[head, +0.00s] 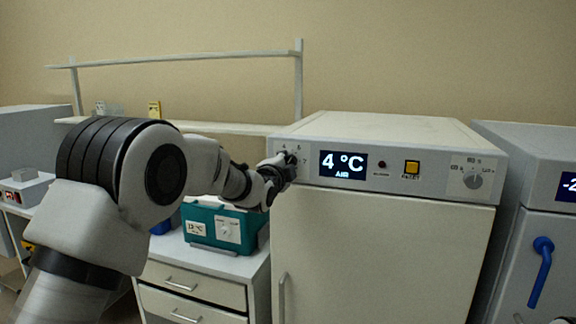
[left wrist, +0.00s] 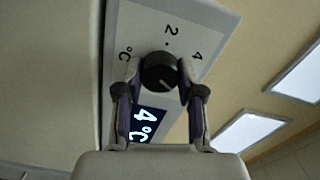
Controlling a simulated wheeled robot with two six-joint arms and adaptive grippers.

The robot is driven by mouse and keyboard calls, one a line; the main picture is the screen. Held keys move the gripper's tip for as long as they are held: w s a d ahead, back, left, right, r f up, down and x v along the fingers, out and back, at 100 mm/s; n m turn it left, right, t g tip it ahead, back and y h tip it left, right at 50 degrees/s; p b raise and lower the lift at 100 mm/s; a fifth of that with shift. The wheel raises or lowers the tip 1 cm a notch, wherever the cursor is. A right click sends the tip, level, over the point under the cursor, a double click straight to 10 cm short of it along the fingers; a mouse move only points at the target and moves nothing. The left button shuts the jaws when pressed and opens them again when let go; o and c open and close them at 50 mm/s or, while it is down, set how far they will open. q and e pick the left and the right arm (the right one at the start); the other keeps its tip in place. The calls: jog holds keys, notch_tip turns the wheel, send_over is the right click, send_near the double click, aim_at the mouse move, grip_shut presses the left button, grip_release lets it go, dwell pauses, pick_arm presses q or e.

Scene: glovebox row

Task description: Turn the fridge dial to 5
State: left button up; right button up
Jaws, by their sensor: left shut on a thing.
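The fridge (head: 385,250) is a white unit with a display (head: 343,165) reading 4 °C on its top front panel. Its black dial sits at the panel's left end, mostly hidden by my left gripper in the head view. The dial (left wrist: 159,72) shows clearly in the left wrist view, with marks 2 and 4 printed beside it. My left gripper (head: 282,170) is shut on the dial, one finger on each side of it in the left wrist view (left wrist: 158,88). Which mark the dial points to I cannot tell. My right gripper is not in view.
A second knob (head: 472,180) and a yellow button (head: 411,168) sit on the same panel. A teal box (head: 222,228) stands on a drawer cabinet (head: 195,300) left of the fridge. A unit with a blue handle (head: 541,270) stands at right.

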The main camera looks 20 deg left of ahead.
pick_arm(q)
jog(key=o, duration=1.1)
jog(key=shift+o, duration=0.2)
jog(key=s, duration=1.2)
jog(key=shift+a, duration=0.15)
